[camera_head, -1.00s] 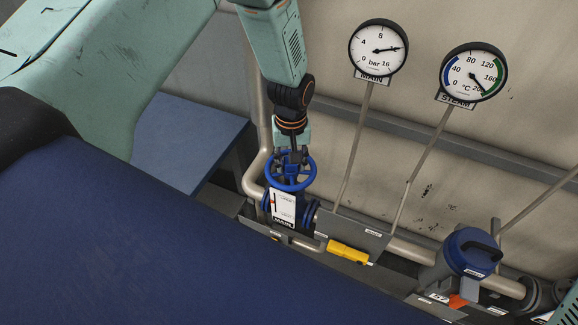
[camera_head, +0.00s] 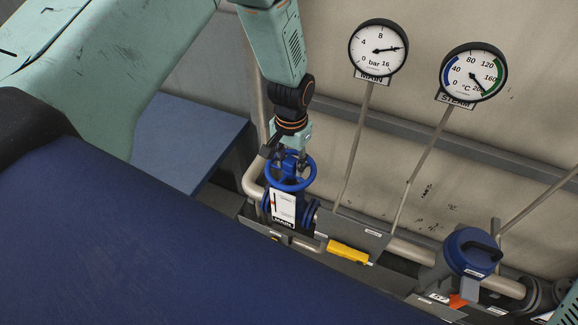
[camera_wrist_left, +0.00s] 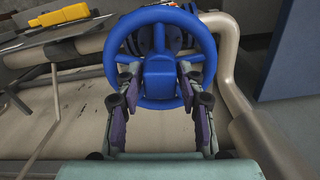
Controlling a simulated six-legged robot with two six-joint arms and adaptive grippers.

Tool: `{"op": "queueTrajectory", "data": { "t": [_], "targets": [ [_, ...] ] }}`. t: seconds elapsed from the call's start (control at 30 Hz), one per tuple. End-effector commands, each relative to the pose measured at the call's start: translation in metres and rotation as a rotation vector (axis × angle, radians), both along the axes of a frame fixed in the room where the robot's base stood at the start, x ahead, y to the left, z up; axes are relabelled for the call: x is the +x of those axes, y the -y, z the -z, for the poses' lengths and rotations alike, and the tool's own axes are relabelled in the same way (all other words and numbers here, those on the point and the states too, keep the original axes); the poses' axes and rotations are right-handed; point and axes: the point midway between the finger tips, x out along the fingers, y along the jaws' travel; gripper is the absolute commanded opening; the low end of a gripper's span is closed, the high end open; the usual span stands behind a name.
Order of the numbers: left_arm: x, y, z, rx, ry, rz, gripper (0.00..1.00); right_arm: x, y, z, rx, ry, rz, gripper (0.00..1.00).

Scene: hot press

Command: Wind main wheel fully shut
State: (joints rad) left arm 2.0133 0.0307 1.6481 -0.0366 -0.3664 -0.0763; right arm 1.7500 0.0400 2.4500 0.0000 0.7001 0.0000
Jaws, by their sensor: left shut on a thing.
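The blue main wheel (camera_head: 278,182) sits on top of the main valve, above a white indicator plate (camera_head: 283,206) with a red mark and a MAIN label. My left gripper (camera_head: 292,160) comes down on the wheel from above. In the left wrist view the wheel (camera_wrist_left: 207,52) fills the upper middle, and the fingers of my left gripper (camera_wrist_left: 160,82) stand on both sides of its blue hub, shut on it. The plate's small scale is too fine to read. My right gripper is not seen; only a bit of teal arm shows at the lower right edge.
The MAIN gauge (camera_head: 378,47) and STEAM gauge (camera_head: 474,72) stand on thin stalks behind. A yellow part (camera_head: 348,253) lies right of the valve. A blue capped unit (camera_head: 472,252) is farther right. A beige pipe (camera_head: 252,180) runs close left of the wheel.

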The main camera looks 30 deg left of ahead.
Motion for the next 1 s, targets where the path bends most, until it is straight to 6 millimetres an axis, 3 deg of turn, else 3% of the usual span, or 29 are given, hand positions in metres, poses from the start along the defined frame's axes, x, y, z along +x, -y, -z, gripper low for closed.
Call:
{"op": "queueTrajectory", "data": {
  "t": [1.0],
  "targets": [
    [0.0042,-0.0003,-0.0024,0.006,0.009,1.158,0.11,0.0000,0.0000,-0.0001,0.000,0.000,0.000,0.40]
  ]
}}
